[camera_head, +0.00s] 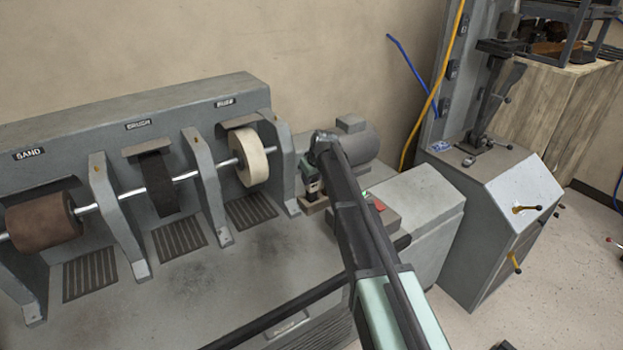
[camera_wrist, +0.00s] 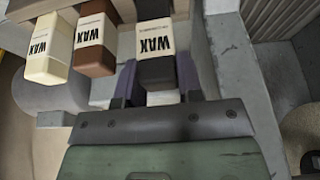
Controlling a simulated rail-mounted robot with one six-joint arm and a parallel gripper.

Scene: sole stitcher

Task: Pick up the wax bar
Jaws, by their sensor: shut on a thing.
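Three wax bars labelled WAX hang in a row in the wrist view: a cream bar (camera_wrist: 52,50), a brown bar (camera_wrist: 95,45) and a black bar (camera_wrist: 155,42). My gripper (camera_wrist: 157,82) has one finger on each side of the black bar and is shut on it. The bar's upper end runs up out of the wrist view. In the head view my gripper (camera_head: 313,188) is beside the buff wheel, at a small brown holder (camera_head: 315,204); my arm hides part of this area, and the bars cannot be told apart there.
The finishing machine (camera_head: 130,110) carries a sanding drum (camera_head: 43,220), a brush wheel (camera_head: 157,182) and a white buff wheel (camera_head: 248,157). A grey motor (camera_head: 358,142) stands behind my arm. A grey cabinet (camera_head: 490,220) stands to the right, with open floor before it.

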